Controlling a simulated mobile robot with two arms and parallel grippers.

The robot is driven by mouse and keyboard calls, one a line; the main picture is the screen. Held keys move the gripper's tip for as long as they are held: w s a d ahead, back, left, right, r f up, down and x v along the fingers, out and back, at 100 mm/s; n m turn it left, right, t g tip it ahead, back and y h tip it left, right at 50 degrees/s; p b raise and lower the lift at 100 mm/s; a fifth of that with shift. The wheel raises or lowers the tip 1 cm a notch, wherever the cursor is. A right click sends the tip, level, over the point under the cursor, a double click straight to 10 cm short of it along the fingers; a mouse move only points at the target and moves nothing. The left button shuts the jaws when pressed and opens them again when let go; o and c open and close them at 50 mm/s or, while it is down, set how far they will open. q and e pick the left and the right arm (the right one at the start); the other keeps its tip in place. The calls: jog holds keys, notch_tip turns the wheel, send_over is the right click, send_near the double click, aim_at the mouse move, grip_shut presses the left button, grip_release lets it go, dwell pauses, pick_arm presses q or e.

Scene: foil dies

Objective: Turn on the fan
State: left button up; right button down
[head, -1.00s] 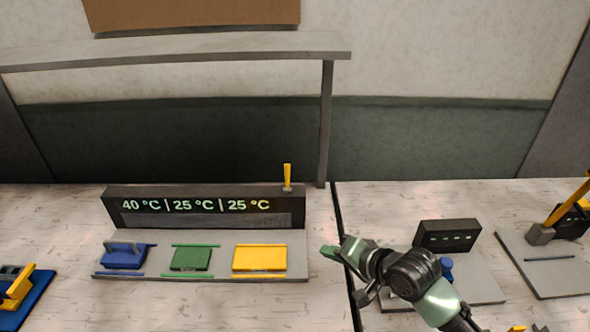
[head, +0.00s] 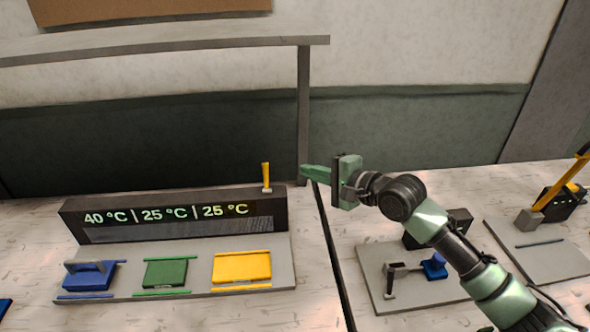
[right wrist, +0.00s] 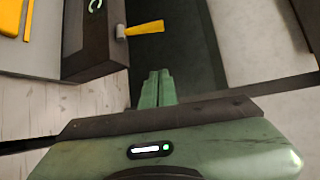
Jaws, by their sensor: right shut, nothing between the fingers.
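A long dark box (head: 180,213) with a display reading 40 °C | 25 °C | 25 °C stands at the left. A yellow lever (head: 266,176) sticks up from the right end of its top. The lever also shows in the right wrist view (right wrist: 146,28), on a small grey mount. My right gripper (head: 308,170) is shut and empty. Its green fingers point left, just right of the lever and apart from it. The closed fingertips show in the right wrist view (right wrist: 159,74), below the lever. No part plainly looks like a fan. My left gripper is out of view.
Blue (head: 88,275), green (head: 165,273) and yellow (head: 242,267) blocks lie before the box on a grey base. A shelf post (head: 304,115) rises behind the gripper. Grey plates with other devices (head: 435,267) lie right of the table seam.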

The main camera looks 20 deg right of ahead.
aim_at(266, 177)
jog(key=w+a+p, duration=0.1)
jog(key=a, duration=0.1)
jog(key=w+a+p, duration=0.1)
jog(key=w+a, duration=0.1)
jog(key=w+a+f+p, duration=0.1)
jog(key=w+a+p, duration=0.1)
jog(key=shift+w+a+f, duration=0.1)
jog(key=shift+w+a, duration=0.1)
jog(key=shift+a, duration=0.05)
jog(key=shift+s+a, duration=0.15)
jog(key=shift+s, duration=0.1)
jog(key=shift+w+f, duration=0.1)
jog(key=shift+w, duration=0.05)
